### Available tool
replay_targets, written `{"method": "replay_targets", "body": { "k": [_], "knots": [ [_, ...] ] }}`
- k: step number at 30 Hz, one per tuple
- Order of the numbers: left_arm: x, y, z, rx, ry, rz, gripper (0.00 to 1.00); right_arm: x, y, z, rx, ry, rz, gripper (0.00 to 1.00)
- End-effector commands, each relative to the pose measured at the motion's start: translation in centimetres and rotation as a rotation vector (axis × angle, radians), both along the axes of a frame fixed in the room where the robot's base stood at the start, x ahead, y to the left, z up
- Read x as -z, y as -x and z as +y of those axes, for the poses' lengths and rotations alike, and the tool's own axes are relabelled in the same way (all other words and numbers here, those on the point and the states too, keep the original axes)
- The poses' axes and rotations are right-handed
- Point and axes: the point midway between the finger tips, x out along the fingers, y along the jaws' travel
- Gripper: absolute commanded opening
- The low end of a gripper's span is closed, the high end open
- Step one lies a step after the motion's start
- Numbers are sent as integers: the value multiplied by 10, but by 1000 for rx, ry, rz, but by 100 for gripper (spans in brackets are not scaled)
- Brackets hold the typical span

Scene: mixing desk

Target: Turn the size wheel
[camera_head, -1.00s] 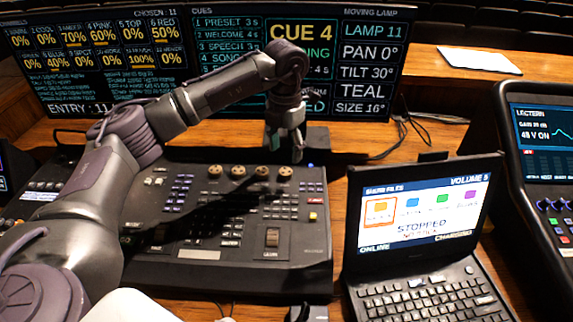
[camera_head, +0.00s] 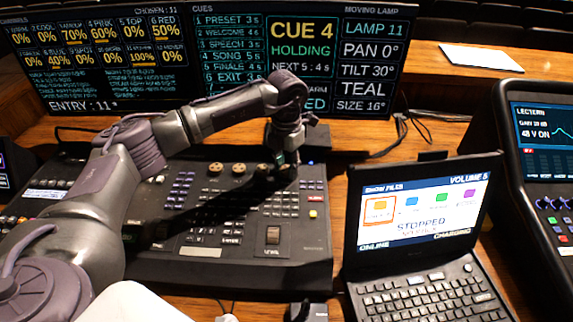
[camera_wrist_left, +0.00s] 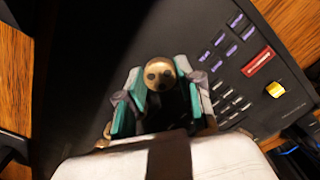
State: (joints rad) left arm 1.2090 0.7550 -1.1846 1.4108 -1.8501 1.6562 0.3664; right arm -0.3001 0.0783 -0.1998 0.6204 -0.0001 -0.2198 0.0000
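A row of small brass-coloured wheels sits along the top of the dark mixing desk (camera_head: 300,247). The rightmost, which I take for the size wheel, is mostly hidden by my left gripper (camera_head: 287,164) in the head view. In the left wrist view a round brass wheel top (camera_wrist_left: 159,73) with dark dimples lies between the teal-padded fingers of my left gripper (camera_wrist_left: 160,82). The fingers stand apart on either side of it, with narrow gaps showing. The screen (camera_head: 366,105) reads SIZE 16°. My right gripper is not in view.
Other wheels (camera_head: 238,169) stand close to the left of my gripper. Cue screens (camera_head: 120,60) rise behind the desk. An open laptop (camera_head: 420,225) stands at the right, with a lectern panel (camera_head: 545,150) beyond it. Button rows and a red button (camera_head: 313,198) lie nearby.

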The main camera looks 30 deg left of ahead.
Motion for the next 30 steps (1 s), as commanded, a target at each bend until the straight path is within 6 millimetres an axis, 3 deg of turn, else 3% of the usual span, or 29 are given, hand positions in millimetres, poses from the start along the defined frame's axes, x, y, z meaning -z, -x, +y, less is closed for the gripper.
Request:
{"method": "replay_targets", "body": {
  "k": [1, 4, 16, 25, 26, 30],
  "knots": [
    [0, 0, 0, 0, 0, -1, 14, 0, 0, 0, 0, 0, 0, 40],
    [0, 0, 0, 0, 0, -1, 1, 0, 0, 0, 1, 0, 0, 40],
    [0, 0, 0, 286, 1, -2, 1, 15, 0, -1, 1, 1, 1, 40],
    [-1, 0, 0, 305, 1, -2, 1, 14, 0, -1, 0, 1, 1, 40],
    [-1, 0, 0, 305, 1, -2, 37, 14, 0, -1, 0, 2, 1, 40],
    [-1, 0, 0, 304, 0, -1, 60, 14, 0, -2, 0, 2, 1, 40]
  ]
}}
